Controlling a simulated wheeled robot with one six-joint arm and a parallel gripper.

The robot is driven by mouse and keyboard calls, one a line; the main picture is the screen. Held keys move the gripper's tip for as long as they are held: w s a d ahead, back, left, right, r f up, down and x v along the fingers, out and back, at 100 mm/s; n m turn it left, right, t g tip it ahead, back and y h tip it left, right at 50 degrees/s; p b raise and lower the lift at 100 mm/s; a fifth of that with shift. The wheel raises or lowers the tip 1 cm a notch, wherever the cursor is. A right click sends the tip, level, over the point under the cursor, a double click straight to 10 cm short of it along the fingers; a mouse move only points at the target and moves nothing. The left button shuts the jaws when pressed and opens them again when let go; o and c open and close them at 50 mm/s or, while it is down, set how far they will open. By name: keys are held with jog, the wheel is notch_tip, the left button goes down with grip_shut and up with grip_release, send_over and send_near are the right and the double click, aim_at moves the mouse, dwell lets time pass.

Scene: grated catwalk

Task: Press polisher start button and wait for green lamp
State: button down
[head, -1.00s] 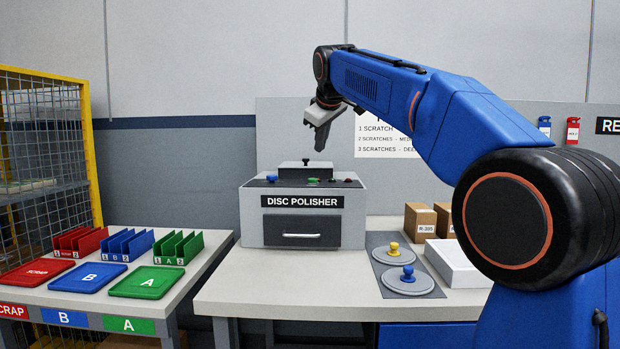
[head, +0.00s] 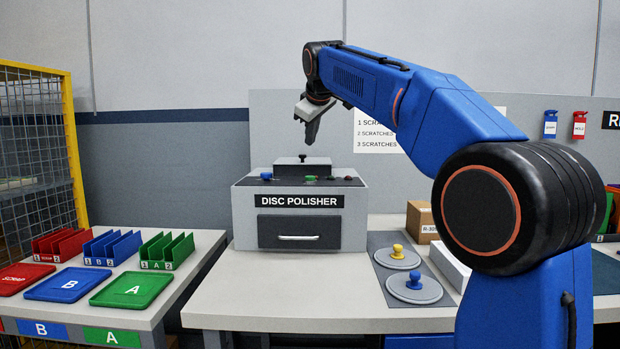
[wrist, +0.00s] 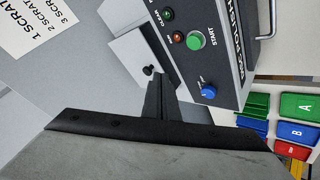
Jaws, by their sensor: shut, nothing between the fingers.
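The grey disc polisher (head: 245,215) stands on the white bench, its drawer front closed. On its sloped top panel are a green start button (head: 311,178), a blue knob (head: 266,176) and a red part at the right. The wrist view shows the start button (wrist: 194,41) with its START label, the blue knob (wrist: 208,91), a dark green lamp (wrist: 167,13) and a dull red lamp (wrist: 178,37). Neither lamp clearly glows. My gripper (head: 309,140) is shut and empty, pointing down above the polisher's raised lid (head: 303,164), apart from the button.
Two grey discs with a yellow knob (head: 397,251) and a blue knob (head: 413,280) lie on a mat at the right. A cardboard box (head: 419,220) stands behind. Colored racks and trays (head: 130,286) fill the left table. The bench front is clear.

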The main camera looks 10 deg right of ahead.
aim_at(311, 177)
jog(key=shift+f, duration=3.85)
jog(key=shift+f, duration=1.25)
dwell(0.5)
jog(key=shift+r, duration=1.25)
jog(key=shift+r, duration=2.5)
